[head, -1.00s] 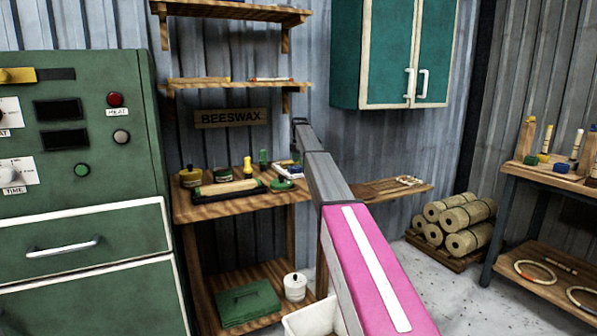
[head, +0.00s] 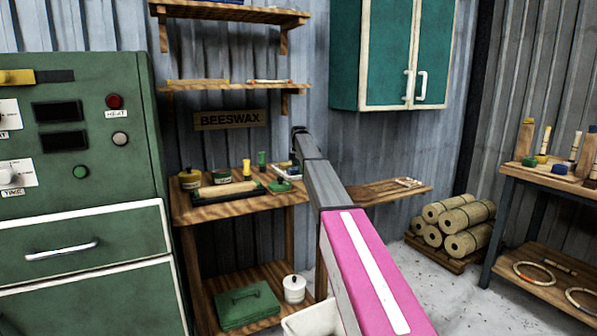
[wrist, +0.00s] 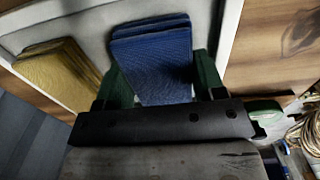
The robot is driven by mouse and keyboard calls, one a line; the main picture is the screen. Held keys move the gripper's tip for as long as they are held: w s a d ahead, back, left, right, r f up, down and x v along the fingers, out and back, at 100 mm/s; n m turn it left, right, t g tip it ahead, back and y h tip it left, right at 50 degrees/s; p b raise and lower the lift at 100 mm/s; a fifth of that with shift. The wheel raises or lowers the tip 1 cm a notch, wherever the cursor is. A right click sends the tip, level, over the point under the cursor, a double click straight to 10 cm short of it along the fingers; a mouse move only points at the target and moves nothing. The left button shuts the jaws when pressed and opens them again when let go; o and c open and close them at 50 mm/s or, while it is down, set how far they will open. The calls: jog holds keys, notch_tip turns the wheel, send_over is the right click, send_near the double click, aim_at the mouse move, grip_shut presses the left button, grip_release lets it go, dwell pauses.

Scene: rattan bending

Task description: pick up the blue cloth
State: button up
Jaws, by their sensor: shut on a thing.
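The blue cloth (wrist: 152,42) is a folded, layered stack near the top middle of the wrist view. My gripper (wrist: 157,78) has its two green fingers on either side of the cloth and is shut on it. The lower end of the cloth is hidden behind the dark gripper body. The cloth is over or in a pale white tray (wrist: 75,22); I cannot tell whether it touches the bottom. In the head view my arm reaches to the wooden shelf table, and the gripper and cloth cannot be made out there.
A folded yellow cloth (wrist: 62,75) lies left of the blue one. Bare wood (wrist: 275,50) shows to the right. In the head view, jars and a dark tray stand on the wooden table (head: 225,211). Wall shelves (head: 240,86) are above, and a green machine (head: 75,170) stands left.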

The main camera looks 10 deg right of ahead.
aim_at(297, 168)
jog(key=r, duration=0.4)
jog(key=shift+s+a+r, duration=0.25)
jog(key=shift+s+a, duration=0.05)
jog(key=shift+a, duration=0.1)
jog(key=s+a+r, duration=0.5)
jog(key=a+r, duration=0.1)
jog(key=a, duration=0.3)
jog(key=shift+s+r, duration=0.15)
jog(key=shift+s, duration=0.05)
jog(key=shift+o, duration=0.3)
